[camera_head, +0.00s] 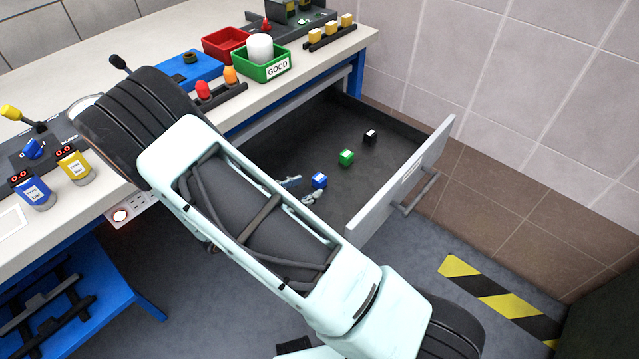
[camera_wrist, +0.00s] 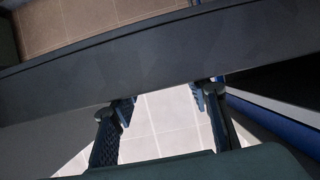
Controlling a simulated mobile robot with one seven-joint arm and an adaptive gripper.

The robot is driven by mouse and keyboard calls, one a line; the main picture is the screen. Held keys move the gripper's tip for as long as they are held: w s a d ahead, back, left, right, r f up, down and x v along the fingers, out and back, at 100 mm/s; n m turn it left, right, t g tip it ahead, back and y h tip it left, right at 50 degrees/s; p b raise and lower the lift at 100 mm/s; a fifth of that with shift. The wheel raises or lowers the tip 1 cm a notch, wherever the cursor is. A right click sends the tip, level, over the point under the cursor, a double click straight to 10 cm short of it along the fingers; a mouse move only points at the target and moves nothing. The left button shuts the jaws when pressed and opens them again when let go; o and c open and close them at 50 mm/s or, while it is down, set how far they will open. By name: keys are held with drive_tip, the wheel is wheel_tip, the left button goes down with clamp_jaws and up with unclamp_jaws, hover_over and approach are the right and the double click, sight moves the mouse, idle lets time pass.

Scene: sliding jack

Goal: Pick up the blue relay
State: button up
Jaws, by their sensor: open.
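The blue relay (camera_head: 320,180) is a small blue block with a pale mark. It sits in the open drawer (camera_head: 375,185), near the drawer's left part in the head view. My gripper (camera_head: 303,189) is in the drawer area just left of the relay, partly hidden by my arm. Its two fingers show apart, with the relay close beyond their tips. I cannot tell whether they touch it. In the wrist view my gripper (camera_wrist: 163,102) has its fingers spread with nothing seen between them but pale tiles. I cannot make out the relay there.
A green relay (camera_head: 346,158) and a black relay (camera_head: 370,136) lie farther back in the drawer. The drawer front with its handle (camera_head: 415,195) stands to the right. The workbench (camera_head: 330,62) edge runs above left, carrying a green "GOOD" bin (camera_head: 262,68) and a red bin (camera_head: 222,42).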

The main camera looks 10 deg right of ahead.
sight(316, 183)
drive_tip(key=b+x, duration=0.1)
drive_tip(key=x, duration=0.5)
drive_tip(key=shift+w+d, duration=0.1)
drive_tip(key=shift+w, duration=0.05)
drive_tip(key=c, duration=1.1)
drive_tip(key=shift+r, duration=0.15)
